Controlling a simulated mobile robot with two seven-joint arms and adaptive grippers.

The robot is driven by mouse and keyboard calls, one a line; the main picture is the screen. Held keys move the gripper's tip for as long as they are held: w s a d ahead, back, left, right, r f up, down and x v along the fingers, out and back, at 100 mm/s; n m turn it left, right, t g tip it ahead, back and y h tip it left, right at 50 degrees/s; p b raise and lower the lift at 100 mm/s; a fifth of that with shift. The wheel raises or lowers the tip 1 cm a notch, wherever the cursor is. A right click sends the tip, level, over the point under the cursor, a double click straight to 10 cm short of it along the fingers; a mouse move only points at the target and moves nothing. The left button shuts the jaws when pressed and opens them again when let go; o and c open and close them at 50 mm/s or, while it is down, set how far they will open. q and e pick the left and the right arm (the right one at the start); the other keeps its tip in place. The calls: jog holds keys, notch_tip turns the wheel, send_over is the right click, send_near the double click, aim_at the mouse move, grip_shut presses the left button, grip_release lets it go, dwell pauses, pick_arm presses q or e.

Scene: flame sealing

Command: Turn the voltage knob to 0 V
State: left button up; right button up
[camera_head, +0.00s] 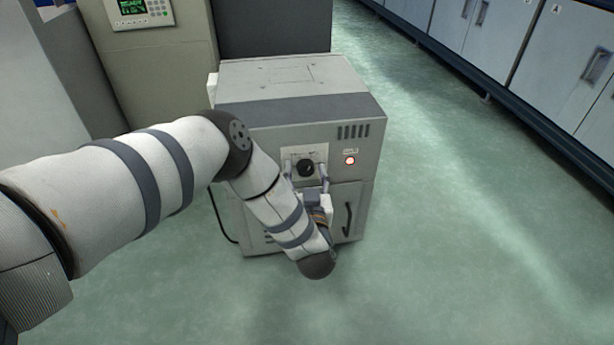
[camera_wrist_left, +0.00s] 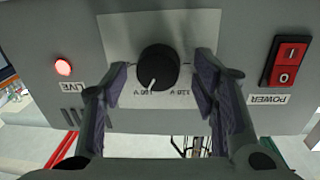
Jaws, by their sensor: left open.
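The black round voltage knob (camera_head: 306,168) sits on a pale plate on the front of a grey cabinet (camera_head: 300,110). In the left wrist view the knob (camera_wrist_left: 158,68) appears upside down, with a white pointer line toward the lower left, near printed voltage marks that are only partly legible. My left gripper (camera_head: 306,172) is open in front of the panel. In the left wrist view its two fingers (camera_wrist_left: 160,85) stand on either side of the knob, with gaps between them and it. My right gripper is not in view.
A lit red LIVE lamp (camera_head: 349,160) is right of the knob. A red power switch (camera_wrist_left: 286,61) shows in the left wrist view. A cabinet door handle (camera_head: 348,218) is below. Blue-grey cupboards (camera_head: 540,75) line the right; the green floor between is clear.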

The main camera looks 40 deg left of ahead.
pick_arm(q)
jog(key=c, duration=1.2)
jog(key=shift+o, duration=0.2)
jog(key=n+p, duration=0.1)
jog(key=n, duration=0.3)
jog(key=shift+n, duration=0.3)
jog(key=n, duration=0.5)
jog(key=shift+s+f+n+y+p, duration=0.1)
jog(key=shift+f+n+y+p, duration=0.1)
jog(key=shift+n+y+p, duration=0.15)
jog(key=n, duration=0.4)
jog(key=shift+y, duration=0.25)
jog(key=n, duration=0.4)
jog(key=shift+d+f, duration=0.1)
jog(key=n+g, duration=0.1)
jog(key=n, duration=0.6)
jog(key=shift+y, duration=0.4)
